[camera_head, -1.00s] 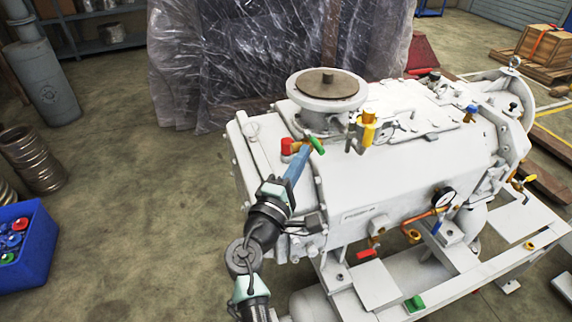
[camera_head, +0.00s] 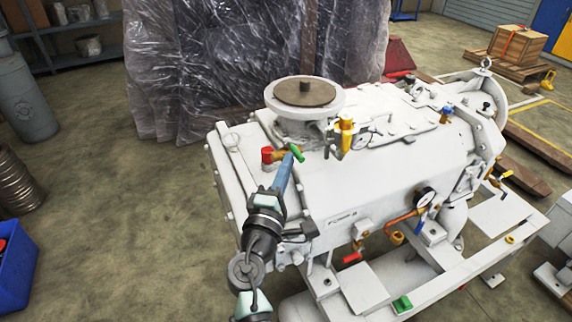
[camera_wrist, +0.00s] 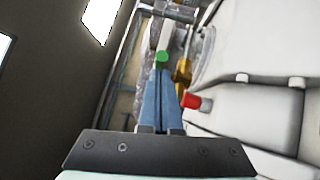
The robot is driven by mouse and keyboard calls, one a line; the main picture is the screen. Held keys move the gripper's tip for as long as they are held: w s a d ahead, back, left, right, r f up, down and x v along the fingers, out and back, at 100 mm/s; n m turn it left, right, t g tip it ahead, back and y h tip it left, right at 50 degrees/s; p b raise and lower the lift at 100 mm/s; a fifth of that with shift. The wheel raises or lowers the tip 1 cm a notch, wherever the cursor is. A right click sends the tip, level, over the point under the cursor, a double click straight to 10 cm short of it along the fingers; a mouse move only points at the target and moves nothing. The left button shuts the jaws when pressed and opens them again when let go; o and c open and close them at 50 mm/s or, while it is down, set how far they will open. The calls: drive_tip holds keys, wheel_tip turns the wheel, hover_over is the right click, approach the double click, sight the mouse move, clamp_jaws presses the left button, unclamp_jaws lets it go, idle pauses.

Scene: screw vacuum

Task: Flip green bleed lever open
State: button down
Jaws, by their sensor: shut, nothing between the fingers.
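The green bleed lever (camera_head: 297,153) is a short bar beside a red-capped valve (camera_head: 268,155), just in front of the round top flange of the white pump. In the wrist view the lever's green end (camera_wrist: 161,58) shows right beyond my fingertips. My gripper (camera_head: 287,163) has slim blue fingers, which are closed together with nothing held between them. It also shows in the wrist view (camera_wrist: 159,74). Its tips are at or very near the lever; I cannot tell if they touch. The tips partly cover the lever's mount.
The white pump (camera_head: 400,165) fills the middle. A yellow valve (camera_head: 345,135) stands right of the lever, and the round flange (camera_head: 304,93) rises behind it. A red part (camera_wrist: 190,101) lies close right of my fingers in the wrist view. Open floor is at left.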

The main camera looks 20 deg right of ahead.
drive_tip(key=shift+s+d, duration=0.1)
drive_tip(key=shift+d, duration=0.15)
drive_tip(key=d+n+t+y+p, duration=0.1)
drive_tip(key=y, duration=0.1)
drive_tip(key=d+n+t+y+p, duration=0.1)
drive_tip(key=d+y, duration=0.1)
drive_tip(key=shift+s+d+r+n+t, duration=0.1)
drive_tip(key=shift+s+d+n+t, duration=0.05)
drive_tip(key=shift+d+n+t, duration=0.15)
idle(0.3)
drive_tip(key=shift+d+y, duration=0.2)
drive_tip(key=shift+y, duration=0.1)
drive_tip(key=shift+d+n+t+y+p, duration=0.25)
drive_tip(key=shift+n+t+y+p, duration=0.05)
drive_tip(key=shift+n+y+p, duration=0.2)
drive_tip(key=shift+w+d+n+t+y+p, duration=0.15)
drive_tip(key=shift+w+d+n+y+p, duration=0.25)
drive_tip(key=shift+d+y, duration=0.25)
drive_tip(key=shift+w+d+n+t+y+p, duration=0.15)
drive_tip(key=shift+w+d+n+y+p, duration=0.15)
drive_tip(key=shift+d+y+p, duration=0.25)
drive_tip(key=shift+d, duration=0.15)
